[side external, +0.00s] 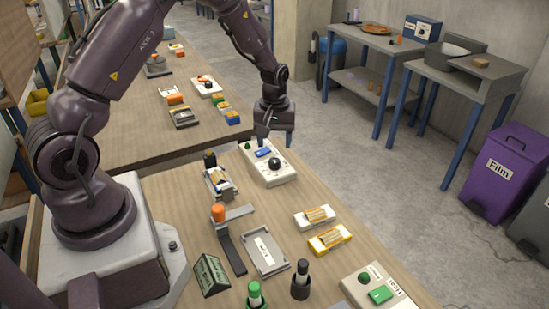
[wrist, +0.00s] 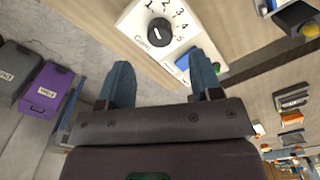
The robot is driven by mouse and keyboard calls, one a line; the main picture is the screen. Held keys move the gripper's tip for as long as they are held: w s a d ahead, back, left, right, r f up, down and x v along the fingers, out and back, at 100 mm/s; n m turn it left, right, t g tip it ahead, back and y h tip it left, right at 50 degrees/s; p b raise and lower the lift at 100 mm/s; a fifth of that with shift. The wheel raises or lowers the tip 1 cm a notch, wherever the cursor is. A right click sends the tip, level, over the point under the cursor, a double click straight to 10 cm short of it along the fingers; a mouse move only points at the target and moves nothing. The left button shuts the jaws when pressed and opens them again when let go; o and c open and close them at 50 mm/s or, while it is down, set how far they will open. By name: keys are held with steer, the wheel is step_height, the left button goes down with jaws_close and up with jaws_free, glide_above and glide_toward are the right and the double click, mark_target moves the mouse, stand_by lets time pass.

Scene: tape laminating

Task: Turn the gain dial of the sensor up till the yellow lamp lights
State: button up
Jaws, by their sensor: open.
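The white sensor box (side external: 268,176) stands near the far edge of the bench, with a round black gain dial (side external: 274,164) on top. In the wrist view the dial (wrist: 159,31) has a white mark and a printed scale from 1 to 5 beside the word Gain. I cannot tell exactly which number the mark points to. My gripper (side external: 266,137) is above the box, fingers downward. In the wrist view my gripper (wrist: 164,84) is open and empty, its fingers apart from the dial. A yellow dome (wrist: 311,29) shows at the right edge; I cannot tell whether it is a lamp or lit.
A blue part (side external: 263,152) and a green knob (side external: 247,146) sit on the box close to the dial. A small device (side external: 219,182), a bracket with an orange top (side external: 218,212), a grey tray (side external: 266,255) and yellow-white packs (side external: 329,240) stand nearer the camera.

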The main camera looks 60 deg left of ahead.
mark_target(274, 160)
step_height(274, 160, down, 6)
steer(key=shift+f, duration=0.1)
steer(key=shift+c, duration=0.4)
steer(key=c, duration=0.8)
steer(key=shift+c, duration=0.2)
steer(key=shift+m, duration=0.4)
steer(key=m, duration=0.5)
steer(key=shift+m, duration=0.4)
steer(key=o, duration=0.9)
